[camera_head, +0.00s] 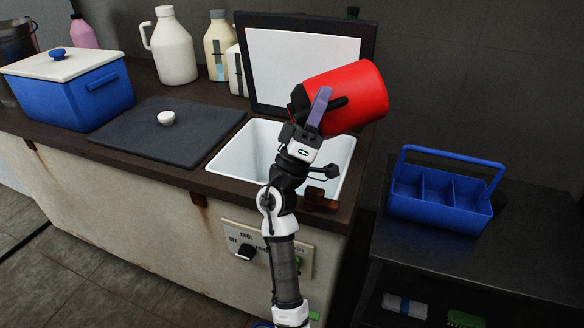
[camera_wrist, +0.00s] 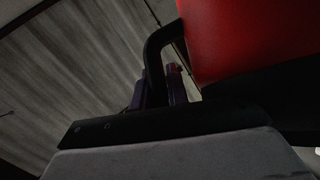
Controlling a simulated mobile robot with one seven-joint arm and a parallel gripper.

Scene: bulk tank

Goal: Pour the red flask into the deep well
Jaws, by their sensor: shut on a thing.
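The red flask (camera_head: 350,96) is held up in the head view, tilted well over to its side above the right part of the deep well. My gripper (camera_head: 318,108) is shut on its dark handle. The flask's mouth is turned away or hidden, and I see no liquid. The deep well (camera_head: 240,146) is a white open basin in the counter, below the flask and partly hidden behind my arm. In the wrist view the red flask (camera_wrist: 250,35) fills the upper right, with the black handle (camera_wrist: 155,55) beside the fingers.
A raised lid (camera_head: 285,70) stands behind the well. A closed dark lid (camera_head: 165,130) with a white knob lies to the left. A blue cooler (camera_head: 75,90) and several jugs (camera_head: 173,48) stand further left and behind. A blue caddy (camera_head: 440,195) sits on a lower dark table at right.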

